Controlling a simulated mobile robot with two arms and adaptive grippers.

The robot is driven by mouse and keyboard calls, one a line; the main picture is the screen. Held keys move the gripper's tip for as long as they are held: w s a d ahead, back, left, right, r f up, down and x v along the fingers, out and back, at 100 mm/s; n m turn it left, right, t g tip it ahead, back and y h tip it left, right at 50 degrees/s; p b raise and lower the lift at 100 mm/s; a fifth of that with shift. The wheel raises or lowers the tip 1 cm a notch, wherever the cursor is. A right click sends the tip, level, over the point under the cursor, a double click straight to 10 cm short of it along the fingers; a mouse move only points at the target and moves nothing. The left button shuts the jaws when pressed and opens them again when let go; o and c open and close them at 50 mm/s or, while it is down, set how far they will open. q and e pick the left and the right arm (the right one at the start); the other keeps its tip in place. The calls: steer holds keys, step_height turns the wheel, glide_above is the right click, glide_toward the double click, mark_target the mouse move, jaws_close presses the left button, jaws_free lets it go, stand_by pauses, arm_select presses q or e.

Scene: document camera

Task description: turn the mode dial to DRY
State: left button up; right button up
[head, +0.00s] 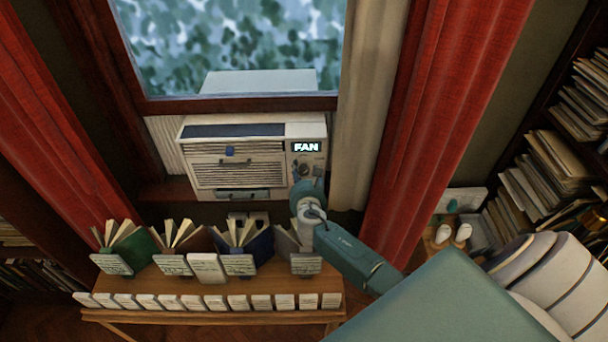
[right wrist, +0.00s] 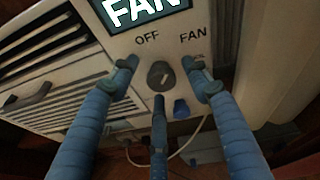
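The white window air conditioner (head: 238,165) sits under the window in the head view, its display (head: 306,147) reading FAN. The dark mode dial (right wrist: 160,75) is below the display in the right wrist view, under the labels OFF and FAN. Its pointer direction is hard to tell, and no DRY label shows. My right gripper (head: 308,184) is at the control panel. In the right wrist view its blue fingers (right wrist: 160,82) are spread around the dial, with visible gaps on both sides. My left gripper is not in view.
A small blue knob (right wrist: 181,108) is just below the dial, close to the fingers. A wooden table (head: 205,316) with open books and cards stands in front. A red curtain (head: 437,115) hangs to the right. A cable (right wrist: 188,143) loops below the unit.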

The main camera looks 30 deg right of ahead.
steer(key=shift+s+f, duration=0.1)
steer(key=shift+f, duration=0.05)
steer(key=shift+s+a, duration=0.15)
steer(key=shift+s, duration=0.05)
steer(key=v, duration=1.1)
steer(key=shift+s+r, duration=0.2)
steer(key=shift+a, duration=0.1)
